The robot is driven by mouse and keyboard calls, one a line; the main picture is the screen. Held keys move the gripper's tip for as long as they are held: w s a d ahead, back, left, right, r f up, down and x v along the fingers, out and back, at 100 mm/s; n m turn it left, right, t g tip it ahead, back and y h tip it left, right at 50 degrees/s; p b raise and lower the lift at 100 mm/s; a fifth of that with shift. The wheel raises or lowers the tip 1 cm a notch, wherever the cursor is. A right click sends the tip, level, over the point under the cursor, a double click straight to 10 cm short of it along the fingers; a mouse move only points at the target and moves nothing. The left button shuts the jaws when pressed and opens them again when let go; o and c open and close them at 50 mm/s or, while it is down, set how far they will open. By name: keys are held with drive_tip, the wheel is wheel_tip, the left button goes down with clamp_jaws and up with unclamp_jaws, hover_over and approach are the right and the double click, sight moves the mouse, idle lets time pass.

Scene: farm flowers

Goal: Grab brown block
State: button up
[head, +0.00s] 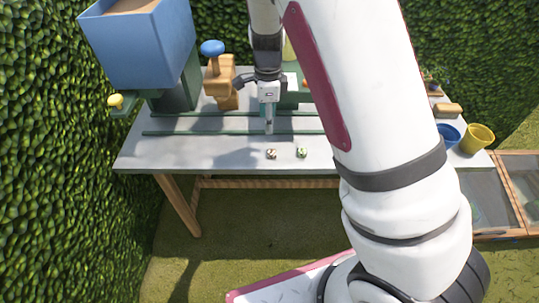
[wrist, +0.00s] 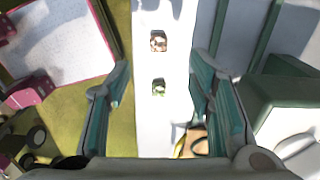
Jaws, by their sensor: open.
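The brown block (head: 271,154) is a small patterned cube on the front part of the grey table, in the head view. It also shows in the wrist view (wrist: 158,41), above a similar green block. My gripper (head: 269,128) points down over the table, behind the brown block in the head view. In the wrist view its fingers (wrist: 160,66) are spread wide apart, with nothing held between them. The brown block lies beyond the fingertips, towards the top of that picture, apart from both fingers.
A green patterned block (head: 301,153) sits right of the brown one on the table (head: 170,155). A wooden piece with a blue knob (head: 212,48) and a large blue container (head: 140,45) stand at back left. Blue (head: 449,134) and yellow pots (head: 477,138) stand at right. Green rails cross the tabletop.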

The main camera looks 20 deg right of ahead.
hover_over(270, 152)
drive_tip(key=f, duration=0.8)
drive_tip(key=shift+w+a+f, duration=0.15)
drive_tip(key=shift+w, duration=0.05)
drive_tip(key=shift+s+f+p, duration=0.1)
drive_tip(key=shift+f+p, duration=0.3)
drive_tip(key=shift+f, duration=2.25)
drive_tip(key=shift+c, duration=0.5)
drive_tip(key=c, duration=0.9)
